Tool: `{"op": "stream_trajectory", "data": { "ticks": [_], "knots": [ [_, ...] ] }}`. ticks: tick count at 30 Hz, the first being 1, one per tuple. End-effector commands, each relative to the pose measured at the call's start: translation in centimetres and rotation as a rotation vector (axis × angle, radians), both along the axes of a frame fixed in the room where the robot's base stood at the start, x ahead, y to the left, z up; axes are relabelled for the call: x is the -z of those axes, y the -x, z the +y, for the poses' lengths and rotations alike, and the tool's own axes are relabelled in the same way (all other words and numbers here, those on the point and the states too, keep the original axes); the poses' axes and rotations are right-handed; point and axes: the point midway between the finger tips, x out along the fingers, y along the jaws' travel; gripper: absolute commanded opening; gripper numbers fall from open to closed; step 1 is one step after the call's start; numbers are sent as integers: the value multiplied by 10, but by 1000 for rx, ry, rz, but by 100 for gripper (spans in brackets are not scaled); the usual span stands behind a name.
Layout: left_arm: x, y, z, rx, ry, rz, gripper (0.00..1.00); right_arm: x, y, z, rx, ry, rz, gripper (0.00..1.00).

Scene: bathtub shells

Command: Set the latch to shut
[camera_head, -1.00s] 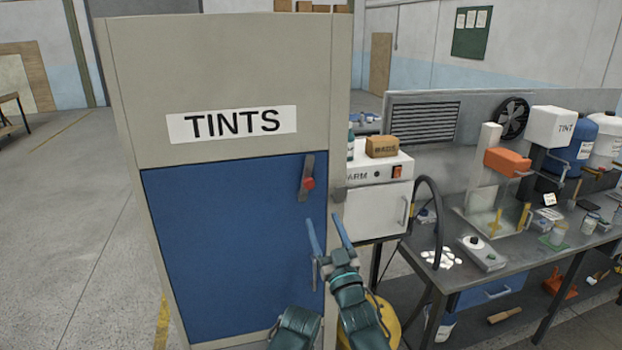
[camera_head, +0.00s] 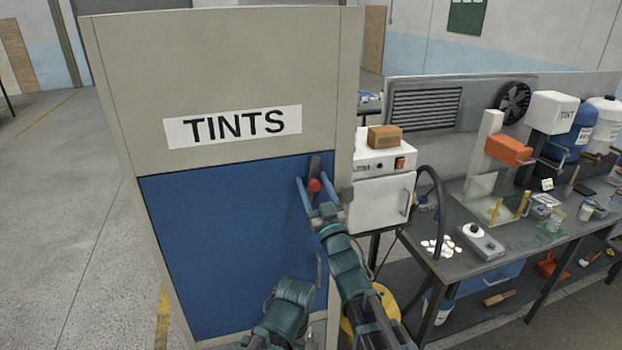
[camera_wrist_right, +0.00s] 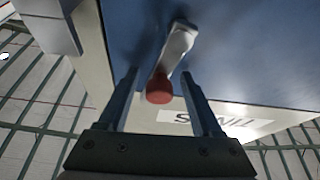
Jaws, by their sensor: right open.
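The latch (camera_head: 315,167) is a grey lever with a red knob (camera_head: 314,185) at its lower end, on the upper right of the blue door (camera_head: 220,240) of the TINTS cabinet. The lever stands near upright, slightly tilted. My right gripper (camera_head: 313,184) is open, with its two blue fingers on either side of the red knob. In the right wrist view the knob (camera_wrist_right: 159,88) sits between the open fingers (camera_wrist_right: 160,85), with gaps visible on both sides. My left arm shows low in the head view; its gripper cannot be made out.
A white oven-like box (camera_head: 383,200) stands close to the right of the cabinet, with a cardboard box (camera_head: 385,136) on top. A bench (camera_head: 470,260) with tools and several white discs extends right. A door handle (camera_head: 319,268) is below the latch. Floor at left is clear.

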Motion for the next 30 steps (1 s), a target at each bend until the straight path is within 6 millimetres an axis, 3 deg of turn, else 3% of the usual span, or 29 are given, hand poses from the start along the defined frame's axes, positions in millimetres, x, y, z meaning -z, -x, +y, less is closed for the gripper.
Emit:
{"op": "stream_trajectory", "data": {
  "ticks": [7,18,30],
  "knots": [
    [0,0,0,0,0,0,0,0,0,0,0,0,0,66],
    [0,0,0,0,0,0,0,0,0,0,0,0,0,0],
    [0,0,0,0,0,0,0,0,0,0,0,-1,-1,0]
  ]
}}
